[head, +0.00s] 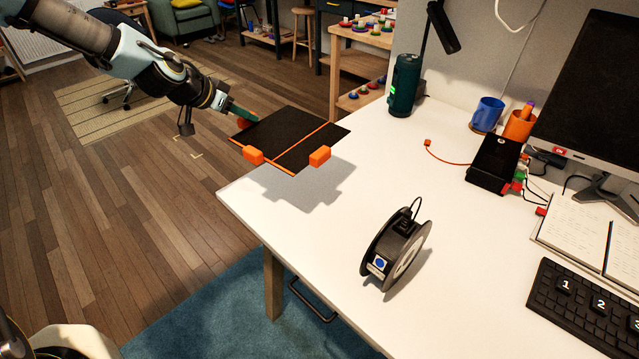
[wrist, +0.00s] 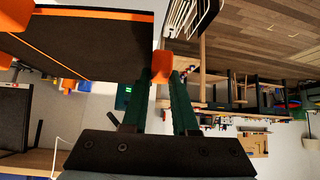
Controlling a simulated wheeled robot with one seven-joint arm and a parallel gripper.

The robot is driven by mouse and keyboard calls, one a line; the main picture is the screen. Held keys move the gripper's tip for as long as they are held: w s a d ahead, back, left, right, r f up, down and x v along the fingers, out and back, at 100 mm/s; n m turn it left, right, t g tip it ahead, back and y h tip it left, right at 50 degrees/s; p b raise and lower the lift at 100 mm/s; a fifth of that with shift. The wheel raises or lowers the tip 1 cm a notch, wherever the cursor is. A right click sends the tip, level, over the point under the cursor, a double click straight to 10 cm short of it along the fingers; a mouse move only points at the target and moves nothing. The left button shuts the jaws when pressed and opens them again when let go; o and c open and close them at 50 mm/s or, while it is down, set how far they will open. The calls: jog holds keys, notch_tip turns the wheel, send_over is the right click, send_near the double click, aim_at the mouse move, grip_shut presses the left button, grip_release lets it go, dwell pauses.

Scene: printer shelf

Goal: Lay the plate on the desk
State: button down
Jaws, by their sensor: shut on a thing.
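The plate (head: 290,134) is a flat black square with an orange line across it and orange tabs at its edges. It is held roughly level over the far left corner of the white desk (head: 330,215), with a shadow on the desktop below it, apart from the desk. My gripper (head: 236,112) is shut on an orange tab at the plate's far left edge. In the wrist view, the green fingers of my gripper (wrist: 163,78) close on the orange tab, and the plate (wrist: 85,45) fills the upper left.
A black spool (head: 396,250) stands on the desk's near middle. A green cylindrical speaker (head: 404,85), blue mug (head: 487,113), orange cup (head: 519,125), black box (head: 494,163), monitor (head: 590,80), notebook (head: 590,232) and keyboard (head: 585,308) line the back and right. The desk's left-middle surface is clear.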

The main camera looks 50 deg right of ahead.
jog(key=m+g, duration=0.1)
send_over(283, 184)
notch_tip(283, 184, down, 5)
jog(key=shift+f, duration=0.1)
notch_tip(283, 184, down, 5)
jog(key=shift+s+r+p, duration=0.1)
jog(key=shift+s+p, duration=0.05)
jog(key=shift+p, duration=0.55)
jog(key=shift+f+p, duration=0.7)
jog(key=shift+f, duration=1.95)
jog(key=c, duration=0.7)
grip_release()
jog(key=b+v, duration=0.2)
jog(key=v, duration=1)
jog(key=shift+b, duration=0.4)
